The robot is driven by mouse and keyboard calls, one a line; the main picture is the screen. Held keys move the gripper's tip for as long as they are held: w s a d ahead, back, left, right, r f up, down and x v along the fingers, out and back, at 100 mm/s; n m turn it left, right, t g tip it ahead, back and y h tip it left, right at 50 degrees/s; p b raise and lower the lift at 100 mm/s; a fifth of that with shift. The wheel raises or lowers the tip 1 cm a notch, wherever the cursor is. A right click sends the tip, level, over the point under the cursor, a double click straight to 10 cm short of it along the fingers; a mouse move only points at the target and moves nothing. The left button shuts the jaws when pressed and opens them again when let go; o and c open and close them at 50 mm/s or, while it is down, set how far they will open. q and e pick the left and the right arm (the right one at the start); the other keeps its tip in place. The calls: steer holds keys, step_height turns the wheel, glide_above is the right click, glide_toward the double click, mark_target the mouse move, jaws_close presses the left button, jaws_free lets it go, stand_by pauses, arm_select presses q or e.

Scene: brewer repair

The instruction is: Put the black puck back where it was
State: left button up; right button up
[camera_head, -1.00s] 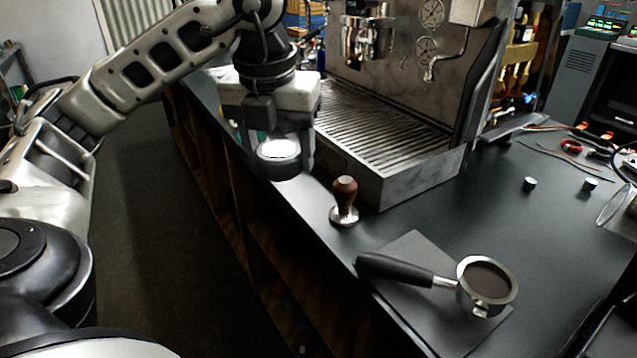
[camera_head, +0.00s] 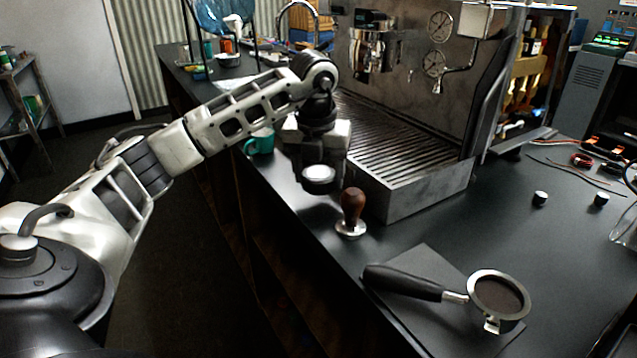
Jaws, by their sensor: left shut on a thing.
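My left gripper (camera_head: 318,160) hangs over the counter beside the front left corner of the coffee machine, shut on a short round puck (camera_head: 319,184). The puck has dark sides and a bright, shiny top. It is held just behind and left of a tamper (camera_head: 352,213) with a brown handle, which stands upright on the counter. I cannot tell how far the puck is above the counter. My fingertips are dark and partly hidden around the puck. My right gripper is not in view.
The coffee machine (camera_head: 420,196) with its ribbed drip tray stands right of the gripper. A portafilter (camera_head: 497,296) filled with dark grounds lies on a mat (camera_head: 430,262) in front. A teal mug (camera_head: 262,142) stands behind the gripper. Two small knobs (camera_head: 540,198) stand on open counter at right.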

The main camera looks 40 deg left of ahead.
mark_target(318, 174)
arm_select(q)
step_height(318, 174, down, 3)
steer(key=shift+r, duration=0.2)
steer(key=shift+s+f, duration=0.1)
steer(key=shift+f, duration=0.1)
steer(key=o, duration=1.3)
